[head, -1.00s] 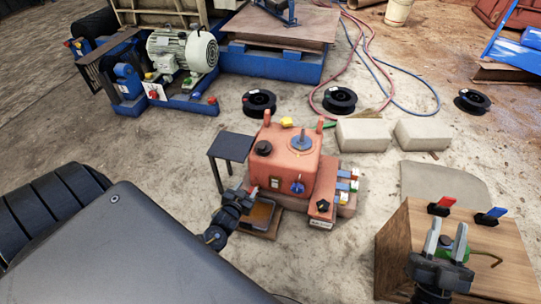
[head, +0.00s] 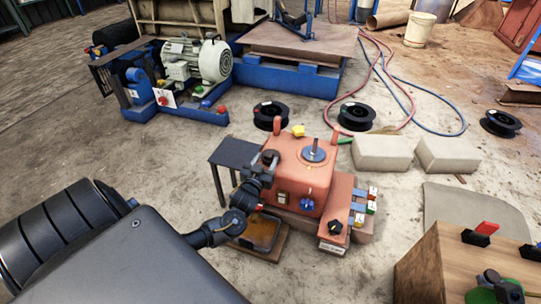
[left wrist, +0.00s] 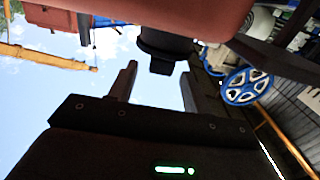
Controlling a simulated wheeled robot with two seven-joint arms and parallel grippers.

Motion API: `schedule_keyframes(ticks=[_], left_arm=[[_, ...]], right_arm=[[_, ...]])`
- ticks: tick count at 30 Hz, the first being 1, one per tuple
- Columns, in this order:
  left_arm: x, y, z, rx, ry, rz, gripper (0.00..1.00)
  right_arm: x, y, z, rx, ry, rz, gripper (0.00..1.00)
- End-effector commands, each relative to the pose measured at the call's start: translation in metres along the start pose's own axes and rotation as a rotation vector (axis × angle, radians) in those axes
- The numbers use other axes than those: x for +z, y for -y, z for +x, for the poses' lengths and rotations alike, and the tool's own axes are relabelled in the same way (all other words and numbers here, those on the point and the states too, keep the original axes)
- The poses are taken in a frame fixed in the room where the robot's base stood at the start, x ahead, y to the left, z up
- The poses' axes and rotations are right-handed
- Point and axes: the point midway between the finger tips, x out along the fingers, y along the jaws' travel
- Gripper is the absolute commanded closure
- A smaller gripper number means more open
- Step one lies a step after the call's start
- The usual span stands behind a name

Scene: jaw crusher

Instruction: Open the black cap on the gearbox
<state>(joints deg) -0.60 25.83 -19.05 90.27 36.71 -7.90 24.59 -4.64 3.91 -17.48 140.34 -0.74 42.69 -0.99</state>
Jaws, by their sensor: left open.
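The orange-red gearbox (head: 302,165) stands on the ground in the middle of the head view. My left gripper (head: 266,170) is open beside the cap. In the left wrist view the black cap (left wrist: 165,42) is just beyond and between the two fingertips (left wrist: 158,70), with no clear contact.
A small dark table (head: 235,151) stands left of the gearbox. A tray with brownish liquid (head: 262,232) lies in front of it. A red block with coloured switches (head: 340,212) is at its right. Pale blocks (head: 381,153) and black spools (head: 356,116) lie behind.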

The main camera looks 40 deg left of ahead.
Motion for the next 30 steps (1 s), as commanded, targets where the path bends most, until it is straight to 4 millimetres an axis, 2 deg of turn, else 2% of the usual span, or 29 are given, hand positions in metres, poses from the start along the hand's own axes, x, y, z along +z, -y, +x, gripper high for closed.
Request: schedule_keyframes(ticks=[3, 9, 21, 30], left_arm=[[0.003, 0.001, 0.022, -0.001, -0.002, 0.001, 0.51], [0.002, 0.001, 0.046, 0.0, -0.001, 0.0, 0.51], [0.001, 0.001, 0.053, -0.001, 0.002, 0.0, 0.51], [0.001, 0.001, 0.053, -0.001, 0.001, 0.0, 0.89]], right_arm=[[0.001, 0.001, -0.001, -0.009, -0.026, -0.003, 0.64], [0.001, 0.005, 0.004, -0.02, -0.056, 0.009, 0.64], [0.002, 0.006, 0.007, -0.024, -0.063, 0.015, 0.64], [0.002, 0.006, 0.007, -0.023, -0.063, 0.015, 0.64]])
